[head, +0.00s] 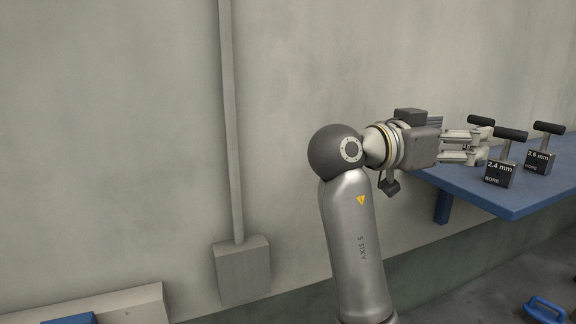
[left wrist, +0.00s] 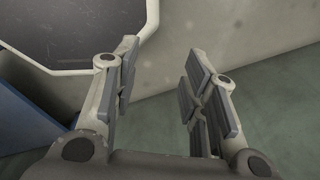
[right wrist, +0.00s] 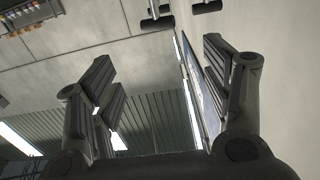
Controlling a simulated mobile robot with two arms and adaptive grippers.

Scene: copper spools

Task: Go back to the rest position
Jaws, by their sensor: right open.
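My right gripper (head: 482,146) reaches in over the left end of a blue shelf in the head view, its fingers pointing right. In the right wrist view its fingers (right wrist: 158,78) stand apart with nothing between them. The fingertips are close to the black 2.4 mm bore block (head: 499,173); contact cannot be told. My left gripper (left wrist: 160,75) shows only in the left wrist view, open and empty, beside a pale wall and above a green-grey lower surface.
The blue shelf (head: 475,188) carries another bore block (head: 538,160) and a third dark handle (head: 481,120) partly behind my gripper. A conduit (head: 231,130) and box (head: 242,270) are on the wall. A blue handled object (head: 544,310) lies at lower right.

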